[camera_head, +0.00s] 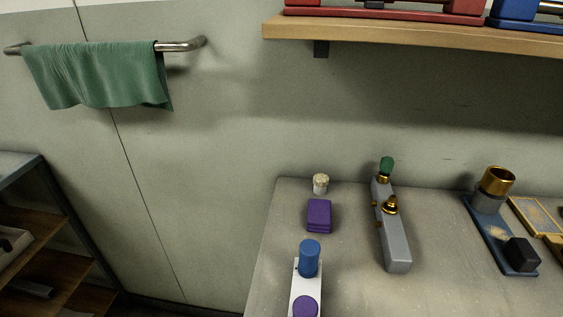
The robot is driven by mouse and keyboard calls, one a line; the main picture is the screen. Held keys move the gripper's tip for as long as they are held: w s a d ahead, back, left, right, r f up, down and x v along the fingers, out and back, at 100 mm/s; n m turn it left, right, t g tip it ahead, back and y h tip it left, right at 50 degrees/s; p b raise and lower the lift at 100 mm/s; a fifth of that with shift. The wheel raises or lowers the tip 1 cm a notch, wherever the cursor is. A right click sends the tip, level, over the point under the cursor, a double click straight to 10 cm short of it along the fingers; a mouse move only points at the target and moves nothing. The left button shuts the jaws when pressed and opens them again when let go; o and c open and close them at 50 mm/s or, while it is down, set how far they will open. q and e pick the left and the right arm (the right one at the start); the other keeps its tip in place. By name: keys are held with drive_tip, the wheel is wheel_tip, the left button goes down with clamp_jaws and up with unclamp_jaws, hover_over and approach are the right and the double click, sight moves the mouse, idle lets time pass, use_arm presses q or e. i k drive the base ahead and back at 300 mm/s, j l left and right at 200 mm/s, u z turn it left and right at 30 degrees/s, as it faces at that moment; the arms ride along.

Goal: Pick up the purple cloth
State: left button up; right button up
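A folded purple cloth (319,216) lies near the back left of the grey table (265,285). It looks like a small stack of layers. A small pale jar or stopper (320,184) stands just behind it. A white block with a blue cylinder (309,258) and a purple round part (305,306) stands just in front of it. Neither of my grippers is in the view.
A grey bar with brass fittings and a green knob (392,225) lies right of the cloth. A blue base with a brass cup (497,181) is farther right. A wooden shelf (420,36) overhangs the back. A green towel (100,75) hangs on a wall rail.

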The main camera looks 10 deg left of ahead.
sight(319, 218)
drive_tip(key=i+j, duration=0.15)
drive_tip(key=j, duration=0.2)
drive_tip(key=i+j, duration=0.1)
drive_tip(key=j, duration=0.2)
drive_tip(key=i+j+z, duration=0.1)
drive_tip(key=j, duration=0.25)
drive_tip(key=i+j, duration=0.2)
drive_tip(key=j, duration=0.15)
